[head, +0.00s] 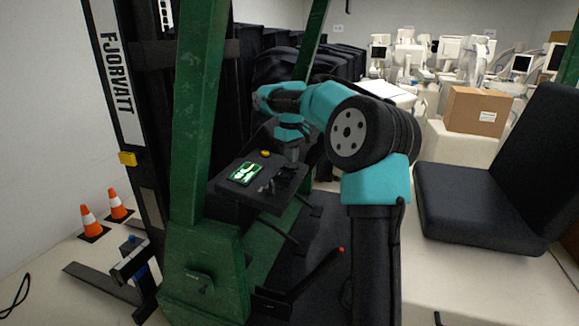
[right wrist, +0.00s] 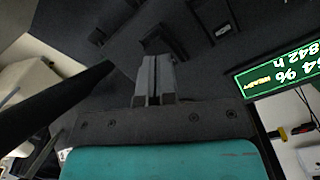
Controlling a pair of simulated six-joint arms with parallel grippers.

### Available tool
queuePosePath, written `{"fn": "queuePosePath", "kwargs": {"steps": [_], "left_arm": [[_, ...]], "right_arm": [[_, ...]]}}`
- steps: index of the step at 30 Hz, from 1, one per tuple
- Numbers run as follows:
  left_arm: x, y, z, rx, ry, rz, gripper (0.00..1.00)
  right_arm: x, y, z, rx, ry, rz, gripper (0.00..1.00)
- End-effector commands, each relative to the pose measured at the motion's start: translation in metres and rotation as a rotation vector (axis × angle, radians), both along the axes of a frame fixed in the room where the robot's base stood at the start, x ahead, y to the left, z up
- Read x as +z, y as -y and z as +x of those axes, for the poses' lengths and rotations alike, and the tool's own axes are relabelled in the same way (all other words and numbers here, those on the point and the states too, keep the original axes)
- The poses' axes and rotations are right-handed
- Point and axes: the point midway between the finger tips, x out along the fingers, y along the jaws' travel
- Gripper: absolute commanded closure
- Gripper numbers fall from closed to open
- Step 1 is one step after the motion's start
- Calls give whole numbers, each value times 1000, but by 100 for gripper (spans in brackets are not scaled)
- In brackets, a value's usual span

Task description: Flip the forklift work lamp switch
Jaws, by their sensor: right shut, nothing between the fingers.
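The forklift's dark dashboard (head: 232,188) carries small black switches and levers (head: 267,187). I cannot read which one is the work lamp switch. My right gripper (head: 292,156) points down at the right part of the dashboard. Its grey fingers (right wrist: 155,70) are shut together and empty. Whether they touch the switch is unclear. My left gripper is not in view.
A lit green display (head: 245,173) and a yellow button (head: 265,153) sit on the dashboard. A green forklift post (head: 198,120) stands at its left. A black seat (head: 490,190) is at the right. Traffic cones (head: 89,222), a cardboard box (head: 475,111) and covered carts (head: 285,65) stand around.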

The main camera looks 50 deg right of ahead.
Motion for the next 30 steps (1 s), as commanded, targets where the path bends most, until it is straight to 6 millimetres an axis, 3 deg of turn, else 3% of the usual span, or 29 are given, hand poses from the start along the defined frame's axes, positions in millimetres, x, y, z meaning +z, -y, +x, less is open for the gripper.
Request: {"fn": "queuePosePath", "kwargs": {"steps": [30], "left_arm": [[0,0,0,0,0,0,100]], "right_arm": [[-12,0,0,0,0,0,100]]}}
